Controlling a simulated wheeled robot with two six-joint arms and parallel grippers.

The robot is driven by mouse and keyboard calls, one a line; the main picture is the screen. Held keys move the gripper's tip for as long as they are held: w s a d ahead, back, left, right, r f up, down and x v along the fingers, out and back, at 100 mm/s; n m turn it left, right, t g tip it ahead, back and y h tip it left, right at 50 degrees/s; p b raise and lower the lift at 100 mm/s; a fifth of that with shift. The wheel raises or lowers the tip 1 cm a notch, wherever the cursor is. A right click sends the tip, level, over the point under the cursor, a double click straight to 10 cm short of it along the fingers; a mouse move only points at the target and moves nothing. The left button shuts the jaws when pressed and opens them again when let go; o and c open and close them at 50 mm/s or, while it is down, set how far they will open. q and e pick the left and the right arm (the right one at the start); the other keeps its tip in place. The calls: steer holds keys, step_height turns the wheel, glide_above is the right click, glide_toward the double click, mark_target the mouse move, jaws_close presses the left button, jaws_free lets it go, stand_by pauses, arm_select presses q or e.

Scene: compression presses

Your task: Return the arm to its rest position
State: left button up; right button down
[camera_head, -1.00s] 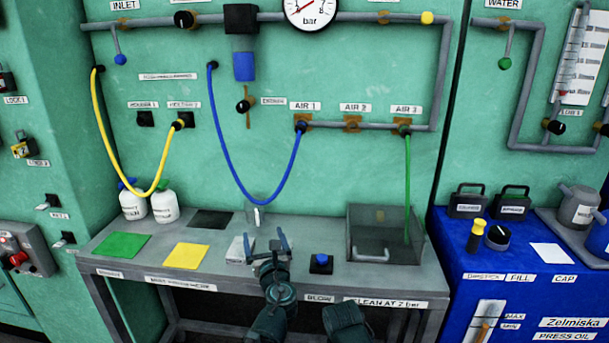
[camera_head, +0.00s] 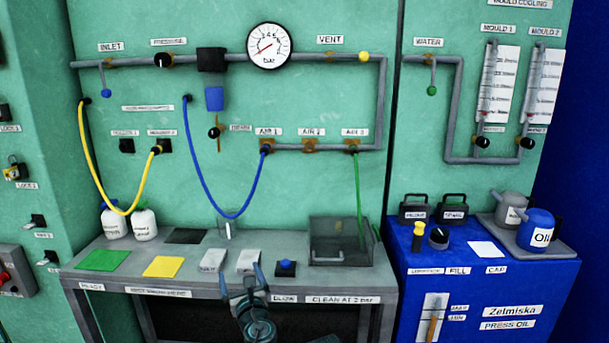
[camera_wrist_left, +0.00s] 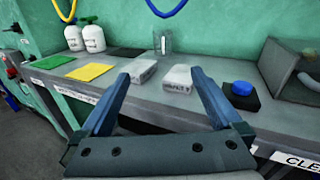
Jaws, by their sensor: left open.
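My left gripper (camera_head: 257,284) is in front of the workbench (camera_head: 190,289) at its front edge, with its two blue fingers apart and nothing between them. The left wrist view shows the open fingers (camera_wrist_left: 153,103) from behind. Two small whitish blocks lie on the bench beyond the fingers: the left block (camera_head: 212,260) and the right block (camera_head: 248,260). They also show in the left wrist view as the left block (camera_wrist_left: 143,70) and the right block (camera_wrist_left: 178,79). My right gripper is not in view.
A blue button (camera_head: 286,265) on a black base sits right of the blocks. A glass-sided box (camera_head: 340,242) stands at the bench's right. Green (camera_head: 104,260) and yellow (camera_head: 163,267) squares lie at the left. A blue cabinet (camera_head: 470,290) stands to the right.

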arm_select(q)
steer(key=s+a+f+n+g+p, duration=0.1)
steer(key=s+n+g+p, duration=0.85)
steer(key=n, duration=0.65)
steer(key=s+d+n+g+h+p, duration=0.5)
steer(key=s+d+n+p, duration=0.5)
steer(key=s, duration=0.4)
steer(key=shift+s+d+n+g, duration=0.15)
steer(key=shift+d+n+g, duration=0.5)
steer(key=shift+g, duration=0.5)
steer(key=shift+f, duration=0.1)
